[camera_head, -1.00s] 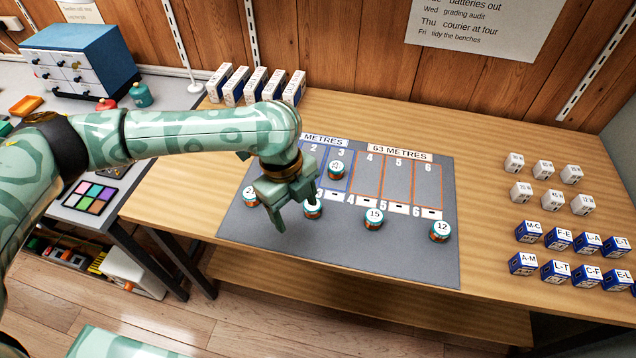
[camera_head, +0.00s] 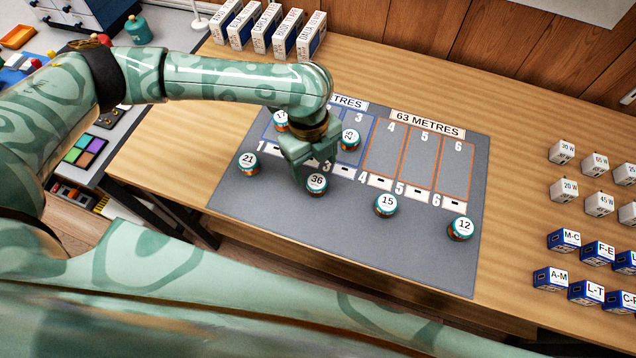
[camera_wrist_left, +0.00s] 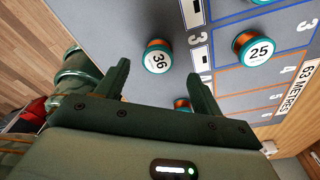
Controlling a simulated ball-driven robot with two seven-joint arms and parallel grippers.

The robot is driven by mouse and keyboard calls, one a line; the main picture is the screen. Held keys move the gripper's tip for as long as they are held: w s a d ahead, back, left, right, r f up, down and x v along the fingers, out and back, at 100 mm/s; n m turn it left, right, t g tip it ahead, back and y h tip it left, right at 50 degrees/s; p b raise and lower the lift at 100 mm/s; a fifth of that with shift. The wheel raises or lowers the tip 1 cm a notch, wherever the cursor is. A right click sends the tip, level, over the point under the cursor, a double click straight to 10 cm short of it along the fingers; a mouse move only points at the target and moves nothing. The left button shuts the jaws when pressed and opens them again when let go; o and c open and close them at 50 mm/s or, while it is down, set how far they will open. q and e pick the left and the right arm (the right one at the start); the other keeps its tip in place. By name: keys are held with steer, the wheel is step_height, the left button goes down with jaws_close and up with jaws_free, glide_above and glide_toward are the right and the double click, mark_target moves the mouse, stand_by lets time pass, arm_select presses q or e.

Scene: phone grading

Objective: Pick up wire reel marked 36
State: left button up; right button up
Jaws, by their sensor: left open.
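The wire reel marked 36 (camera_head: 316,184) stands on the grey mat (camera_head: 285,240), its white-and-teal top facing up and copper-coloured wire below. In the left wrist view the reel (camera_wrist_left: 157,56) shows ahead of the fingertips, between their lines. My left gripper (camera_head: 304,176) is open and empty, just behind and above the reel in the head view. Its two fingers also show in the left wrist view (camera_wrist_left: 158,78). The jaws are not around the reel. My right gripper cannot be made out; a large patterned part of my body crosses the bottom of the head view.
Reels 21 (camera_head: 248,162), 15 (camera_head: 386,204) and 12 (camera_head: 461,228) stand along the mat. Reel 25 (camera_head: 349,139) and another reel (camera_head: 281,120) stand in the blue-lined slots. Blue and white boxes stand at right. Mat between 36 and 15 is clear.

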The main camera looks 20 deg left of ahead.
mark_target(316, 181)
arm_select(q)
steer(key=shift+s+d+f, duration=0.1)
steer(key=shift+f, duration=0.6)
steer(key=f+b, duration=0.2)
steer(key=f, duration=0.3)
steer(key=shift+s+d+f+b, duration=0.1)
steer(key=shift+s+d+b, duration=0.2)
steer(key=shift+b, duration=0.1)
steer(key=c, duration=1.1)
